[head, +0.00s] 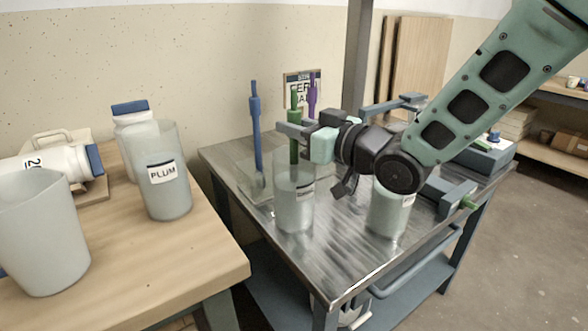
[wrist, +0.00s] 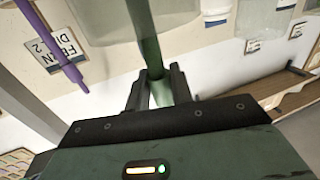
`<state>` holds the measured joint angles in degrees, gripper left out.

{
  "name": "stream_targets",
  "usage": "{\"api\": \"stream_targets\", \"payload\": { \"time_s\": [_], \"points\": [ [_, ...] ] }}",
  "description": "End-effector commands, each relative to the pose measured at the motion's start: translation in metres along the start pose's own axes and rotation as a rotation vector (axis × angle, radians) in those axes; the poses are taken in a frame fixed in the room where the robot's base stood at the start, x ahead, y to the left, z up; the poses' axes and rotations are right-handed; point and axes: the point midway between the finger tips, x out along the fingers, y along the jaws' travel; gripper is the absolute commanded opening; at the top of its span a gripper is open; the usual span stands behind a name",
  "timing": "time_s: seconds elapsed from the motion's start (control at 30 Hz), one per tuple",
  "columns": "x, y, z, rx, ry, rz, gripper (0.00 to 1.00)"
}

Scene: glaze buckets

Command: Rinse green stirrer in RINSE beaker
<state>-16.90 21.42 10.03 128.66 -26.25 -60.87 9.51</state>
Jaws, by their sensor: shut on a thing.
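The green stirrer (head: 294,150) stands upright in the head view, and my gripper (head: 292,132) is shut on it. Its lower end reaches the mouth of a translucent beaker (head: 294,210) on the metal table; how deep it sits is unclear. That beaker's small label is too blurred to read. A second translucent beaker (head: 386,218) stands to the right, partly behind my arm, its label also unreadable. I cannot tell which one is RINSE. In the wrist view the green stirrer (wrist: 148,38) runs between the two fingers of my gripper (wrist: 160,88).
A blue stirrer (head: 256,130) stands left of the green one. A purple stirrer (head: 312,92) is behind; it also shows in the wrist view (wrist: 55,45). A PLUM bucket (head: 165,195) and another bucket (head: 42,245) stand on the wooden table. The metal table's (head: 345,272) front is clear.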

Motion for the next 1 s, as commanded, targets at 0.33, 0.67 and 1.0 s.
{"api": "stream_targets", "payload": {
  "time_s": [0.33,0.67,1.0],
  "points": [
    [0.000,0.000,-0.005,-0.001,0.002,0.000,0.00],
    [0.000,0.000,-0.029,-0.002,0.003,0.000,0.00],
    [0.000,0.000,-0.027,-0.001,0.002,0.000,0.00]
  ]
}}
